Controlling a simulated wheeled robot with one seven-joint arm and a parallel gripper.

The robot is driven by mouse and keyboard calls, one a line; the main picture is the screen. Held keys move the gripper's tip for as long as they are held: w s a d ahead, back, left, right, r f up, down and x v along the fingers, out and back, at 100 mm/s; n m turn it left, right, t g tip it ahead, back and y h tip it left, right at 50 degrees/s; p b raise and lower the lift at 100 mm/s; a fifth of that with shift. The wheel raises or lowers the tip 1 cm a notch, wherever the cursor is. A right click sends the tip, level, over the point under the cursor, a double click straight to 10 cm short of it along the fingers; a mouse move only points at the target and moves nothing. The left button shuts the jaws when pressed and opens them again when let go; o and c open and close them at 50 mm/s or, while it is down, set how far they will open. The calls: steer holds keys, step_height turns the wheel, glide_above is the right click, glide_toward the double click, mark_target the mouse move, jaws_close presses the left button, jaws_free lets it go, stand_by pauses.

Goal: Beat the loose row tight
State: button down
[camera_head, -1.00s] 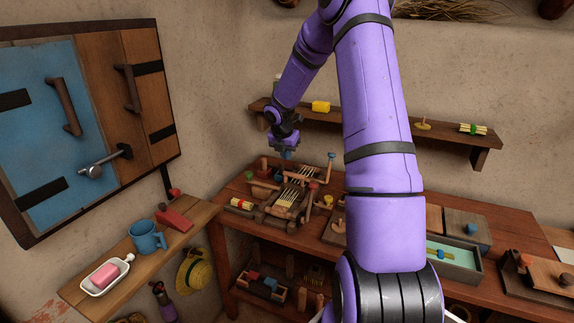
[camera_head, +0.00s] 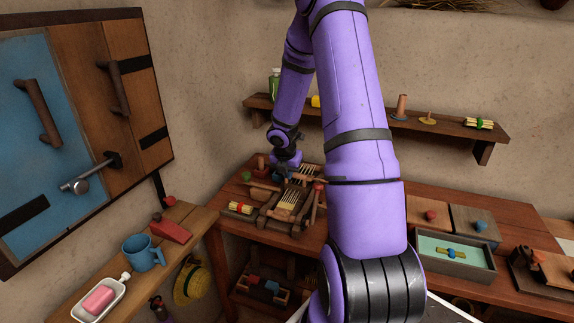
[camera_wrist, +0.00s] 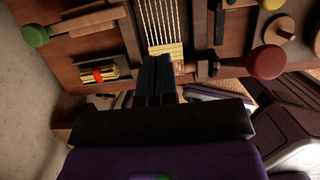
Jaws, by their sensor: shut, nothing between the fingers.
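A small wooden loom (camera_head: 270,222) stands on the workbench at the left, with pale warp threads (camera_head: 291,200) stretched across it. In the wrist view the threads (camera_wrist: 158,20) run down to a short pale woven band (camera_wrist: 166,50). My gripper (camera_wrist: 155,62) is shut and empty, its dark fingertips just below the band in that picture. I cannot tell whether they touch it. In the head view my gripper is over the far part of the loom, its fingertips hard to make out. A loose row cannot be told apart clearly.
Coloured knobs and handles surround the loom, among them a green knob (camera_wrist: 36,35) and a dark red one (camera_wrist: 267,62). A red-tied bundle (camera_head: 240,207) lies at its left. A pale green tray (camera_head: 455,252) stands to the right. A shelf (camera_head: 450,133) runs along the wall behind.

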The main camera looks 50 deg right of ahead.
mark_target(295, 174)
steer(key=d+f, duration=0.1)
steer(key=w+d+f, duration=0.1)
steer(key=d, duration=0.1)
steer(key=d+f, duration=0.1)
steer(key=shift+w+d+f, duration=0.2)
steer(key=shift+w+f, duration=0.05)
steer(key=shift+w, duration=0.15)
steer(key=shift+d, duration=0.1)
steer(key=shift+w+d, duration=0.25)
steer(key=shift+d, duration=0.35)
steer(key=shift+w+d, duration=0.2)
steer(key=shift+d, duration=0.35)
steer(key=shift+a, duration=0.15)
